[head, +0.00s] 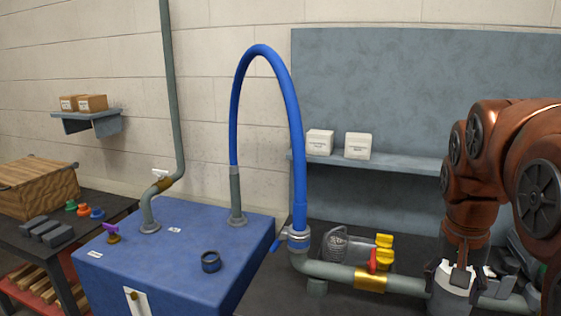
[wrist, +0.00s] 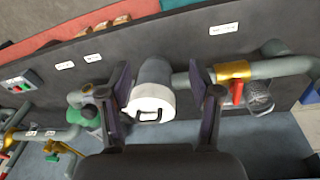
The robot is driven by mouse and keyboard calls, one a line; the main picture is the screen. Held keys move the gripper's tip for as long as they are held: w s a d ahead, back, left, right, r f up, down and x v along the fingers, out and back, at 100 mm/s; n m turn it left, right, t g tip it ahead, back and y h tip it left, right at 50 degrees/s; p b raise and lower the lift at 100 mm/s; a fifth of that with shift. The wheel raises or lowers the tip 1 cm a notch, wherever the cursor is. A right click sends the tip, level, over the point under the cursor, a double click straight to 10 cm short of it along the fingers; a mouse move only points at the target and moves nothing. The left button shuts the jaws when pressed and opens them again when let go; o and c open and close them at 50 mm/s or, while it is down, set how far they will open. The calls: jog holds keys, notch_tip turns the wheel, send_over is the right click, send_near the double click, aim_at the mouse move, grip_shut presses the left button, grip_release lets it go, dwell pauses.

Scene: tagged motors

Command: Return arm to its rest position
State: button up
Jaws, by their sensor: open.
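My arm (head: 480,165) comes in from the right in the head view and hangs down. My gripper (head: 456,276) points down over the pipework at the lower right. It also shows in the wrist view (wrist: 167,92), with its two dark fingers spread wide apart. A grey motor with a white end cap (wrist: 152,103) appears between the fingers, with gaps to both. Its white part (head: 452,295) also shows below the gripper in the head view. I cannot tell how far the fingertips are above it.
A grey pipe (head: 335,270) with a red-handled valve (head: 373,261) runs left of my gripper. A tall blue hose (head: 296,140) arches over the blue tank (head: 185,250). A grey shelf (head: 395,165) with two white boxes stands behind. Open air lies above the pipe.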

jog(key=s+a+f+n+g+p, duration=0.1)
jog(key=s+a+f+n+p, duration=0.1)
jog(key=s+a, duration=0.4)
jog(key=s+a+f+n+g+y+p, duration=0.1)
jog(key=s+a+f+n+p, duration=0.2)
jog(key=s+a, duration=0.4)
jog(key=s+f+n, duration=0.1)
jog(key=s+f, duration=0.1)
jog(key=s, duration=0.4)
jog(key=shift+f+n, duration=0.3)
jog(key=shift+f, duration=0.1)
jog(key=shift+s, duration=0.1)
